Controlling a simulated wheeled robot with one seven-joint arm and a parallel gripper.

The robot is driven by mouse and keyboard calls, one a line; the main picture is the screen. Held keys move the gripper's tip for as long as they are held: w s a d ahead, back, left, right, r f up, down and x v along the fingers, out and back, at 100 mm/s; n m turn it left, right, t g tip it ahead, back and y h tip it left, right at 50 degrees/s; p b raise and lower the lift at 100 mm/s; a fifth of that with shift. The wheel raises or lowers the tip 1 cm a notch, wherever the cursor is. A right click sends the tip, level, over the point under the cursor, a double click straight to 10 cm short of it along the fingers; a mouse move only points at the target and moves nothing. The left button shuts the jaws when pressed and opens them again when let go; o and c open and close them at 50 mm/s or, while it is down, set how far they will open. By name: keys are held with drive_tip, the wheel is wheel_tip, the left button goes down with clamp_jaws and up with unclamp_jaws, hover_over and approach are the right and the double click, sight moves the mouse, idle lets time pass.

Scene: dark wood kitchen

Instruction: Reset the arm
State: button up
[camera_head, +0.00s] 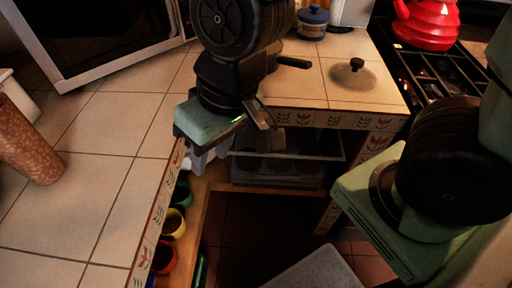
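My gripper (238,124) hangs from my black wrist in the upper middle of the head view, over the corner of the tiled counter (110,130). A pale green block and a dark metal finger-like part show at its end. The fingertips are not clear from this angle, so I cannot tell whether it is open or shut. No held object is visible. My black arm joint and pale green body fill the right side.
A microwave (75,40) stands at upper left. A brown cylinder (25,145) lies at left. A blue jar (312,22) and a dark-knobbed lid (352,82) are behind the gripper. A red kettle (427,25) sits on the stove (445,70). Coloured mugs (174,223) line a shelf below.

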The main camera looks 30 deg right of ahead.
drive_tip(key=s+d+r+n+g+h+p, duration=0.1)
drive_tip(key=s+d+r+n+h+p, duration=0.1)
drive_tip(key=s+d+r+n+p, duration=0.1)
drive_tip(key=d+r+p, duration=0.1)
drive_tip(key=d, duration=0.1)
drive_tip(key=shift+s+d+r, duration=0.3)
drive_tip(key=shift+r, duration=0.1)
idle(0.4)
idle(0.9)
